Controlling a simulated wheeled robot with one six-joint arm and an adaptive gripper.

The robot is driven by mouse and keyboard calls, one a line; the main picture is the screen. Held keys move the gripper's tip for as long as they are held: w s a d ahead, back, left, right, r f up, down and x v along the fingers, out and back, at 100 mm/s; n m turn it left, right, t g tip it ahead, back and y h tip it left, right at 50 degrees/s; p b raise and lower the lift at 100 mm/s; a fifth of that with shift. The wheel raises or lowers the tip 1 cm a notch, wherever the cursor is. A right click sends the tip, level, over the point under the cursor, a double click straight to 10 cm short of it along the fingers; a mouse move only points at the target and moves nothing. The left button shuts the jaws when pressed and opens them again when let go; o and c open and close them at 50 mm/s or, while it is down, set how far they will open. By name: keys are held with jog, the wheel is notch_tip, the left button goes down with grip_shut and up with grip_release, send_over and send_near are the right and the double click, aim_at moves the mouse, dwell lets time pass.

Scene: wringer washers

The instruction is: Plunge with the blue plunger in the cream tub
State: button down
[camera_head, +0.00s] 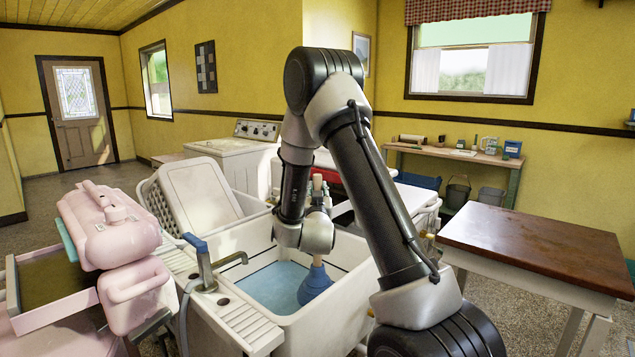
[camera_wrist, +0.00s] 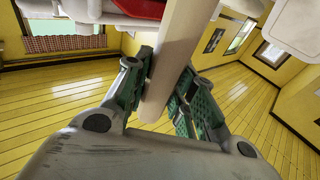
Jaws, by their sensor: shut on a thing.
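The cream tub (camera_head: 345,312) stands in front of me with blue water (camera_head: 275,282) in its basin. The blue plunger (camera_head: 315,286) is inside it, toward the right, cup down and slightly tilted. Its cup is at the water; I cannot tell how deep it sits. My gripper (camera_head: 320,200) is above the tub, partly hidden by my arm, and shut on the plunger's pale wooden handle (camera_head: 317,183). In the wrist view the handle (camera_wrist: 172,50) runs between the green fingers of my gripper (camera_wrist: 165,85).
A blue-handled tap (camera_head: 205,262) stands on the tub's left ledge. A pink wringer (camera_head: 110,225) is at the left. A brown-topped table (camera_head: 540,245) is at the right. A white washer (camera_head: 235,160) stands behind, with a cluttered workbench (camera_head: 455,158) at the back wall.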

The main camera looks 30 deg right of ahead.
jog(key=shift+f, duration=2.95)
notch_tip(320, 180, down, 8)
jog(key=shift+f, duration=0.25)
notch_tip(320, 180, up, 8)
jog(key=shift+r, duration=0.25)
notch_tip(320, 180, down, 8)
jog(key=shift+f, duration=0.25)
